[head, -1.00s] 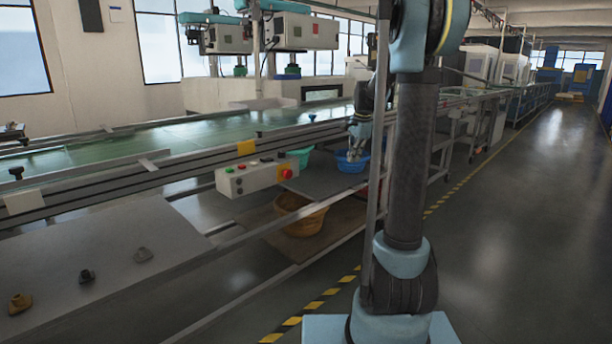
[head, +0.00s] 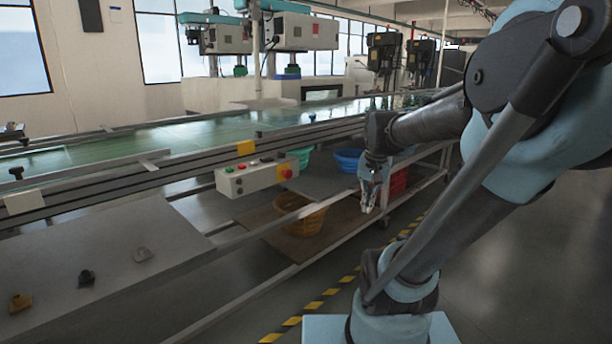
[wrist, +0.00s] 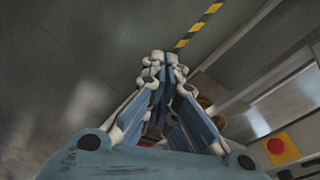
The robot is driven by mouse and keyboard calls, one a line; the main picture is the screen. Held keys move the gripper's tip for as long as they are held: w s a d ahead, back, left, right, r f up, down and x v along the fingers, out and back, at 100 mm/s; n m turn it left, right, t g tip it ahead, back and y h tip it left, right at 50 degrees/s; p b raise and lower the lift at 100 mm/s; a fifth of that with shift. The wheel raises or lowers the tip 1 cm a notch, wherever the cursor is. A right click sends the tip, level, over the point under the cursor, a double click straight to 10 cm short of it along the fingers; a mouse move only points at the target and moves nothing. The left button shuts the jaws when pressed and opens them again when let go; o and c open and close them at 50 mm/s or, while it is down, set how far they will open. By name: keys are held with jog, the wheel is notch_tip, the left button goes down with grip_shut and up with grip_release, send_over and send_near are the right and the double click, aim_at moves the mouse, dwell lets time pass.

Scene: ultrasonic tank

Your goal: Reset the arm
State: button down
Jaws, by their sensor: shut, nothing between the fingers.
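My gripper (head: 367,205) hangs at the end of my arm in the head view, pointing down, in front of the lower shelf and its baskets. It is apart from everything around it. In the wrist view, my gripper (wrist: 164,60) has its fingers together with nothing between them, over the grey floor. My arm reaches in from the right of the head view, with its elbow high and large in the picture.
A control box (head: 258,177) with a red button sticks out from the conveyor (head: 215,140). An orange basket (head: 300,216), a blue basket (head: 348,159) and a red basket (head: 398,183) sit on shelves. Yellow-black tape (head: 330,292) marks the floor. Open floor lies at right.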

jog(key=s+f+n, duration=0.4)
jog(key=s+f, duration=0.5)
jog(key=s, duration=0.2)
jog(key=shift+s+d+f+n, duration=0.2)
jog(key=shift+n, duration=0.1)
